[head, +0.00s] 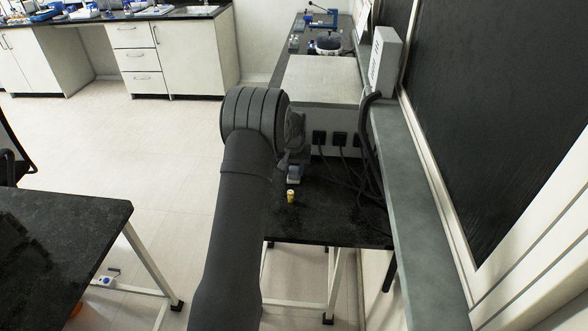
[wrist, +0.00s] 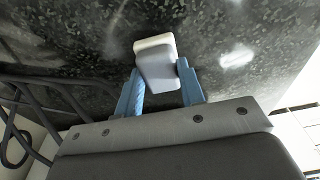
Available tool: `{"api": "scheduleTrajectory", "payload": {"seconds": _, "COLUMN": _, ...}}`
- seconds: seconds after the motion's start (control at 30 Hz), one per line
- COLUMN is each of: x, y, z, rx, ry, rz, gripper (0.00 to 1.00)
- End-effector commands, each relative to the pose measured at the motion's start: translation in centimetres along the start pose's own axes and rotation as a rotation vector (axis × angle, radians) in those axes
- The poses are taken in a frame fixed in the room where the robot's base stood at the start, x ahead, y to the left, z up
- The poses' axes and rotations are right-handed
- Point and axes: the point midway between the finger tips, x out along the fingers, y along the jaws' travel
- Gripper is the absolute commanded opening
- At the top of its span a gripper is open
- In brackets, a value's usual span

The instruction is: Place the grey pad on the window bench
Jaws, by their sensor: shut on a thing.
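The grey pad (wrist: 157,64) is a small block with rounded corners, pale on one face and grey on the other. In the wrist view it sits between the blue fingers of my gripper (wrist: 160,78), which is shut on it. Behind it is a black speckled surface; I cannot tell whether the pad touches it. In the head view my gripper (head: 296,173) is over the black window bench (head: 335,215), partly behind my arm. The pad cannot be made out clearly there.
A small yellow bottle (head: 291,196) stands on the bench just in front of my gripper. A white box (head: 322,80) stands behind. A grey sill (head: 425,215) runs along the right.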

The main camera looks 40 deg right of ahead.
Motion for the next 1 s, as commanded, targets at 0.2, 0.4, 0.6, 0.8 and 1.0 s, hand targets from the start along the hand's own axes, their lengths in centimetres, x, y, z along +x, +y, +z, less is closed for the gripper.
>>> {"api": "scheduleTrajectory", "payload": {"seconds": 0.2, "x": -0.1, "y": 0.0, "z": -0.1, "rx": 0.0, "ry": 0.002, "rz": 0.0, "gripper": 0.13}}
{"api": "scheduleTrajectory", "payload": {"seconds": 0.4, "x": 0.2, "y": 0.0, "z": 0.0, "rx": 0.0, "ry": 0.002, "rz": 0.0, "gripper": 0.49}}
{"api": "scheduleTrajectory", "payload": {"seconds": 0.6, "x": 0.2, "y": 0.0, "z": 0.0, "rx": 0.0, "ry": 0.001, "rz": 0.0, "gripper": 0.57}}
{"api": "scheduleTrajectory", "payload": {"seconds": 0.8, "x": -0.2, "y": 0.0, "z": -0.1, "rx": 0.0, "ry": 0.003, "rz": 0.0, "gripper": 0.57}}
{"api": "scheduleTrajectory", "payload": {"seconds": 1.0, "x": -3.4, "y": 0.0, "z": -0.1, "rx": 0.0, "ry": 0.005, "rz": 0.0, "gripper": 0.57}}
